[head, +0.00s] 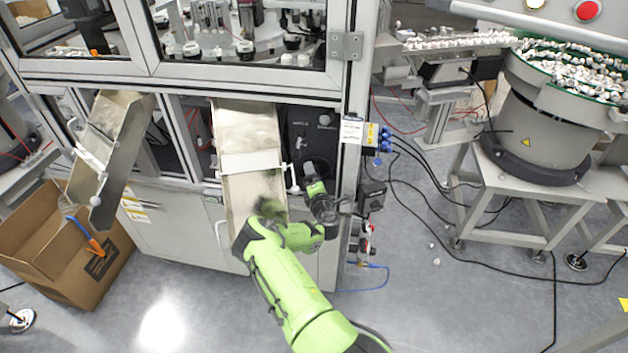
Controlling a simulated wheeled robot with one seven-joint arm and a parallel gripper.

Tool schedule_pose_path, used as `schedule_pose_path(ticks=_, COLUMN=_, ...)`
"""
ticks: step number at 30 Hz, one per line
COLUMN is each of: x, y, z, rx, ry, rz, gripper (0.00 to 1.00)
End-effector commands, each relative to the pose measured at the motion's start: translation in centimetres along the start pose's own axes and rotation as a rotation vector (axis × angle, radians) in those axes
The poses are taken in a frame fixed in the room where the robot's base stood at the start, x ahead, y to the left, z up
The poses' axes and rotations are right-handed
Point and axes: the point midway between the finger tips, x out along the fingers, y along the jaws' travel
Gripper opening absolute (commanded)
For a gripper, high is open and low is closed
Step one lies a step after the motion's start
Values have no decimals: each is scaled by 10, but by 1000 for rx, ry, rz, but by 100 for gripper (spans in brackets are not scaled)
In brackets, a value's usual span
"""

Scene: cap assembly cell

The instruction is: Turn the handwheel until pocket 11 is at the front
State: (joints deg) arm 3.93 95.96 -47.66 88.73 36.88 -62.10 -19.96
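The dial with white pockets (240,42) sits behind the cabinet's upper window. Its pocket numbers are too small to read, so I cannot tell which pocket is at the front. A dark panel (312,128) with small white lettering is set in the lower front, right of the metal chute. I cannot clearly make out the handwheel; it is dark there and my wrist covers part of the panel. My green arm reaches up from the bottom, and my gripper (308,168) is at this panel. Its fingers are too small and dark to tell open from shut.
A metal chute (248,140) stands just left of my wrist. Another chute (105,150) slopes over a cardboard box (60,245) at the left. Blue fittings and cables (385,138) are right of the panel. A bowl feeder (535,125) stands at the right.

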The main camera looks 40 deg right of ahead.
Motion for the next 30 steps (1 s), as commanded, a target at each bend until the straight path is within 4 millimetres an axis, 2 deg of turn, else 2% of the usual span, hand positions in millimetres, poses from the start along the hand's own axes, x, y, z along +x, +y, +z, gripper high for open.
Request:
schedule_pose_path(ticks=5, x=-7, y=0, z=2, rx=2, ry=-4, rz=2, gripper=96)
schedule_pose_path(ticks=14, x=-53, y=-3, z=0, rx=6, ry=-3, rz=-2, gripper=96)
schedule_pose_path(ticks=18, x=-66, y=-12, z=4, rx=15, ry=-23, rz=-6, gripper=96)
schedule_pose_path(ticks=30, x=-100, y=-8, z=-1, rx=6, ry=-5, rz=0, gripper=96)
